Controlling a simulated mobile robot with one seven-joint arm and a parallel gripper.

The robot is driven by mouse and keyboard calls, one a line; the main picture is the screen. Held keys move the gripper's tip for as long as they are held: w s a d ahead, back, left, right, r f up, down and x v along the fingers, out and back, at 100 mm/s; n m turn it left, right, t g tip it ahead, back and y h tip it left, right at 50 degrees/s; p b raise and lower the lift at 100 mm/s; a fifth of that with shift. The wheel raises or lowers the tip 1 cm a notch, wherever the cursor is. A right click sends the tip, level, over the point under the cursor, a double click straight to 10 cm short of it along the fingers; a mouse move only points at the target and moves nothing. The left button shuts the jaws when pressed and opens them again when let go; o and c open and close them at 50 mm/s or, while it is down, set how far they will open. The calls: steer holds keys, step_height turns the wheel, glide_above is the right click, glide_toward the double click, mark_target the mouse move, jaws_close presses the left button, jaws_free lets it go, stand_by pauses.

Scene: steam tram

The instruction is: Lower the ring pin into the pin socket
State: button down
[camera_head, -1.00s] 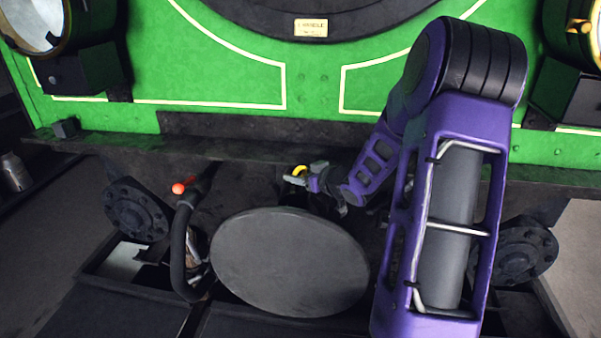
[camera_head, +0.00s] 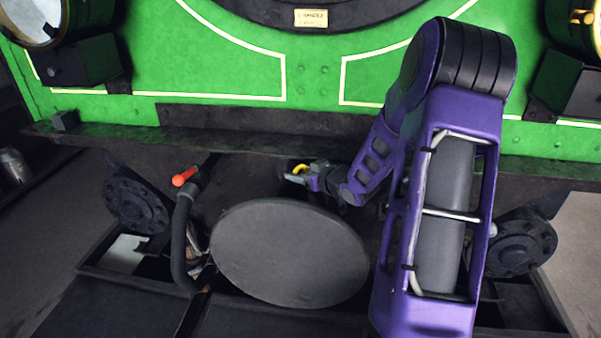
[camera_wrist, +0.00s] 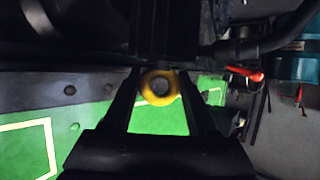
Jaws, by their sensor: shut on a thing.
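The yellow ring of the ring pin (camera_head: 299,169) shows at my gripper, just behind the round grey disc and below the dark beam. In the wrist view the yellow ring (camera_wrist: 159,87) sits between the two fingers of my gripper (camera_wrist: 158,84). My gripper also shows in the head view (camera_head: 302,176), shut on the ring pin. The pin's shaft is not visible. The pin socket cannot be made out; dark parts and the disc cover that area.
The large grey disc (camera_head: 290,254) stands in front of my gripper. A dark hose (camera_head: 181,240) with a red-orange handle (camera_head: 185,177) is at its left. The dark beam (camera_head: 300,140) and green front panel (camera_head: 220,60) are behind.

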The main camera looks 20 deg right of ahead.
steer(key=shift+c, duration=0.6)
jaws_free()
